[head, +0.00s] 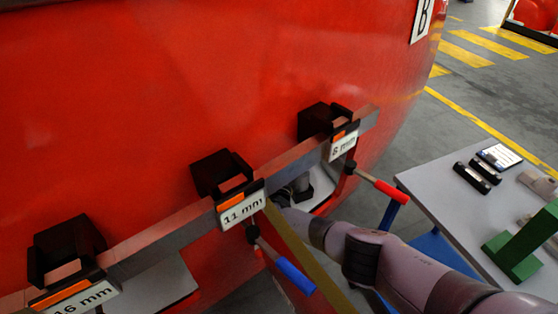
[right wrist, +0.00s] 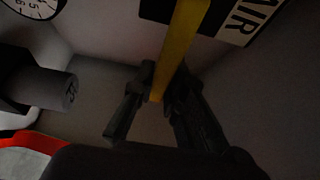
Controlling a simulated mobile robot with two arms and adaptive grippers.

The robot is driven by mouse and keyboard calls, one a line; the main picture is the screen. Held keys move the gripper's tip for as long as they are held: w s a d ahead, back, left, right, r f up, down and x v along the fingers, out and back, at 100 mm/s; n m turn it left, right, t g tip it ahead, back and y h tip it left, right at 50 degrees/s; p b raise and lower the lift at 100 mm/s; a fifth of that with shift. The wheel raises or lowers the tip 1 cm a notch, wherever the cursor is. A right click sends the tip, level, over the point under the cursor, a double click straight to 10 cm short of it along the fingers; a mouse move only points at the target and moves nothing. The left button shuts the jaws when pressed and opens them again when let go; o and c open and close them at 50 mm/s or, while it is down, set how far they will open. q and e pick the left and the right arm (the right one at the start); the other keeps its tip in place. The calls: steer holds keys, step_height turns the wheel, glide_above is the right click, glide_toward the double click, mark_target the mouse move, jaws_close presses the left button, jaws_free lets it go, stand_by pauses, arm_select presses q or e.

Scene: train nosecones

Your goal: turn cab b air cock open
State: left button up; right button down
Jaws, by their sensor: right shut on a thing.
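The red cab nosecone (head: 150,90) fills the left of the head view, with a "B" plate (head: 422,18) at the top right. In the head view, my right arm reaches into an opening in the nosecone, where the fingers are hard to see. My left gripper is not in view.
Inside the recess are a gauge (right wrist: 35,5) and a dark cylindrical fitting (right wrist: 50,88). A rail with labelled black brackets (head: 222,175) crosses the opening. A red handle (head: 382,187) and a blue handle (head: 295,276) hang nearby. A table (head: 440,190) with parts stands right.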

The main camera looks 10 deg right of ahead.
steer(key=c, duration=1.6)
jaws_free()
